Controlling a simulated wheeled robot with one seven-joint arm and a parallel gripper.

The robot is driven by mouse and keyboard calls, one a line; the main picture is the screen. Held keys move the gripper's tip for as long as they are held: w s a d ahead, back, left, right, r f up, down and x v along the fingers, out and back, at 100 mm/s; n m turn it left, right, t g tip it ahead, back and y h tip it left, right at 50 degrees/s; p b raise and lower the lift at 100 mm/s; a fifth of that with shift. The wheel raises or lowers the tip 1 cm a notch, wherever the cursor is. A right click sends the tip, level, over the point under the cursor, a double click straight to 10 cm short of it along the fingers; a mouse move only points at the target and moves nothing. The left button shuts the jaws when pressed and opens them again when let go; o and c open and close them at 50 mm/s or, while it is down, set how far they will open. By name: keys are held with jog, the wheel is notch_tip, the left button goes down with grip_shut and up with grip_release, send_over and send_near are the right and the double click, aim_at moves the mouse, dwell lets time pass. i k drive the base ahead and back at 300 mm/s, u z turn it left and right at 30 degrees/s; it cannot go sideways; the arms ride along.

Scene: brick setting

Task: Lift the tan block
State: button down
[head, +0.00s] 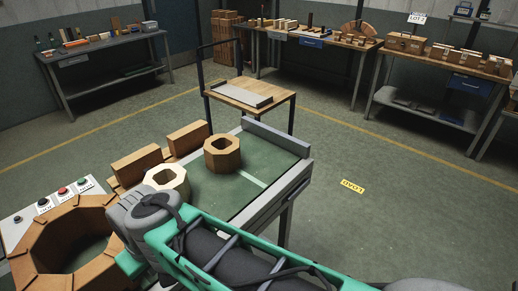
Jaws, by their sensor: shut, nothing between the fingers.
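Two brown-tan rectangular blocks (137,167) and (188,136) are behind and left of these. My green and grey arm crosses the lower middle of the head view. My gripper cannot be made out. Nothing is seen touching the tan block.
Grey rails (277,137) edge the work surface. A large wooden eight-sided ring (35,250) is at lower left, beside a panel with buttons (64,190). A wooden-topped cart (275,96) stands behind. Loaded benches line the walls.

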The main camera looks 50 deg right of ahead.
aim_at(222, 152)
jog(key=z, duration=3.4)
jog(key=i, duration=1.45)
jog(key=u, duration=3.2)
jog(key=i, duration=0.5)
jog(key=u, duration=0.1)
